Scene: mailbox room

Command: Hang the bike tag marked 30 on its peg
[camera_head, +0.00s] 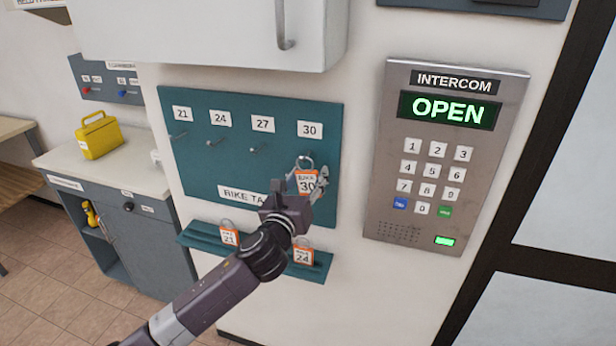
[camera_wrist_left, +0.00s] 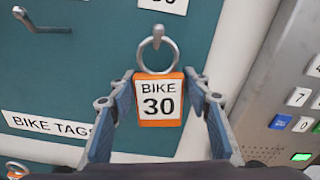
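The orange-framed bike tag marked 30 (camera_head: 306,183) is upright below the 30 label (camera_head: 310,129) on the teal peg board (camera_head: 215,165). It also shows in the left wrist view (camera_wrist_left: 160,101). In the head view the gripper (camera_head: 311,184) is close to the board. The tag's metal ring (camera_wrist_left: 157,57) is at the 30 peg (camera_wrist_left: 158,36), and the peg tip overlaps the ring's top. I cannot tell for sure whether the peg is through the ring. My right gripper is out of view.
Tags marked 21 (camera_head: 229,236) and 24 (camera_head: 303,256) stand on the teal ledge (camera_head: 200,237) below the board. The 21, 24 and 27 pegs are bare. An intercom (camera_head: 446,160) reading OPEN is at right. A white cabinet (camera_head: 190,35) overhangs the board.

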